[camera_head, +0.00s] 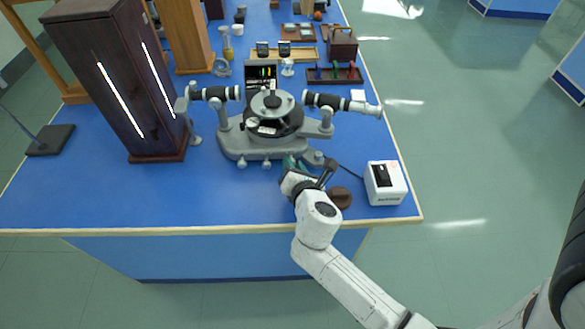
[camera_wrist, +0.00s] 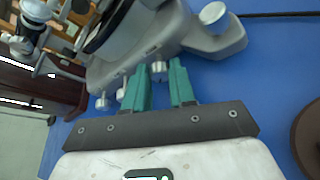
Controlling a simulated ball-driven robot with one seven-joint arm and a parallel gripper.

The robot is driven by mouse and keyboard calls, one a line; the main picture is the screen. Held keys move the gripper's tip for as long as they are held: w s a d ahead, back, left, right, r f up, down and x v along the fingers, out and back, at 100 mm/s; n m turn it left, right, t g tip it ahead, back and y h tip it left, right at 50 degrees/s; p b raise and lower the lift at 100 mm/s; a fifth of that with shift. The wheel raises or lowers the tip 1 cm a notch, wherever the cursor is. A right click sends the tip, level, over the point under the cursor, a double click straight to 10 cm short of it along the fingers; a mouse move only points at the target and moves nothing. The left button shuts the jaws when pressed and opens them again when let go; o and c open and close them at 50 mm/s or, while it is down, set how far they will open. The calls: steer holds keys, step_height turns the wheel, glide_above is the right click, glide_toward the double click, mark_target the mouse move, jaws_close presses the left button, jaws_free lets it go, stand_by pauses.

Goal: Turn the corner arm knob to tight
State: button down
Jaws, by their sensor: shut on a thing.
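The grey spectrometer (camera_head: 250,145) stands on the blue bench, with a round centre table and two black telescope tubes. My gripper (camera_head: 291,162) is at the front edge of its base. In the wrist view, the green fingers of my gripper (camera_wrist: 164,72) are on either side of a small silver knob (camera_wrist: 158,67) and shut on it. Other small silver knobs (camera_wrist: 102,101) project from the base to the left. A larger silver knob (camera_wrist: 213,14) sits on the base's right corner. I cannot read which knob is the corner arm knob, nor how tight it is.
A white box with a black display (camera_head: 386,183) stands to the right, its cable running toward the spectrometer. A brown round object (camera_head: 340,197) lies just right of my gripper. A tall dark wooden cabinet (camera_head: 122,85) stands left. The front-left bench is clear.

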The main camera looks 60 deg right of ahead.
steer(key=shift+s+d+f+m+t+y+b, duration=0.15)
steer(key=shift+m+t+y+b, duration=0.15)
steer(key=shift+m+t+b, duration=0.5)
steer(key=shift+m, duration=0.3)
steer(key=c, duration=0.9)
jaws_free()
steer(key=shift+c, duration=0.2)
steer(key=b+v, duration=0.1)
steer(key=v, duration=1)
steer(key=shift+b, duration=0.35)
